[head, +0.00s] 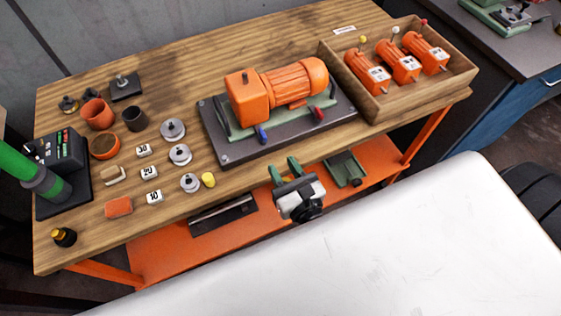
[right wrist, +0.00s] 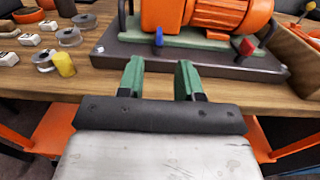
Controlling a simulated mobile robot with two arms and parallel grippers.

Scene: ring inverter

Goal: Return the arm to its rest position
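My right gripper (head: 287,168) has green fingers spread apart with nothing between them. It hangs in front of the table's front edge, below the orange motor (head: 278,90) on its dark base plate (head: 215,135). In the right wrist view its open fingers (right wrist: 160,78) point toward the wooden table edge, with the base plate beyond them. My left gripper is not in view.
The wooden table (head: 185,85) holds several weights, number blocks, cups and a black device (head: 60,160) at left. A wooden crate (head: 425,95) with three orange motors stands at right. An orange lower shelf (head: 165,250) lies beneath the table.

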